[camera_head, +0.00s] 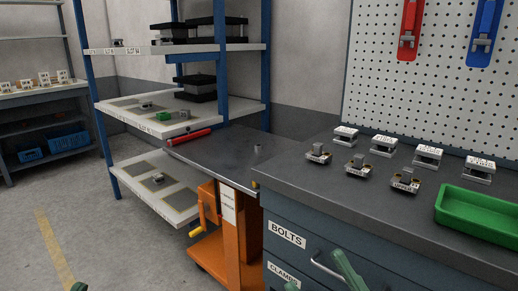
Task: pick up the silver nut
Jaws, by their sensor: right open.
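A small silver piece that looks like the nut (257,149) stands on the dark top of the orange lift cart (215,150), near its right side by the workbench. It is too small to make out its shape. My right gripper (318,271) shows at the bottom edge as green fingertips apart, open with nothing seen between them. It is in front of the drawers, below and to the right of the silver piece, well apart from it. Only a green tip of my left gripper (80,287) shows at the bottom left; its jaws are cut off.
The grey workbench (330,202) on the right holds several small labelled fixtures and a green tray (480,212). Its drawers read BOLTS and CLAMPS. A blue-post shelf (160,117) stands behind the cart. A red handle (189,137) lies at the cart's left edge. Floor at left is clear.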

